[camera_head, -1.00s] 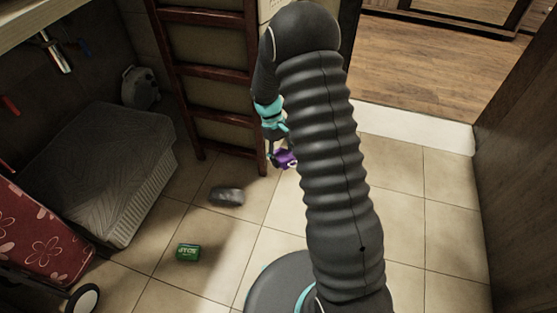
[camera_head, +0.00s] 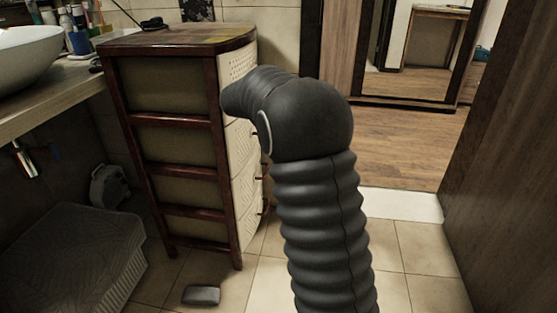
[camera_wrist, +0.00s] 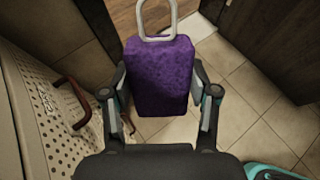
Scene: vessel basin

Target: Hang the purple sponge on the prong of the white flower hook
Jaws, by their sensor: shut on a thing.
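The purple sponge (camera_wrist: 160,78) is a block with a pale loop (camera_wrist: 158,38) at its far end. It shows in the wrist view, upper middle. My gripper (camera_wrist: 160,98) is shut on the sponge, with one finger at each side of it. The loop sticks out beyond the fingers and is free. In the head view my own arm hides the gripper and sponge. I see no white flower hook in either current view.
A brown wooden cabinet (camera_head: 185,45) with pale perforated drawers stands left of my arm. Its perforated front (camera_wrist: 30,105) and a brown handle (camera_wrist: 68,112) are close left of my gripper. A grey object (camera_head: 201,295) lies on the tiled floor.

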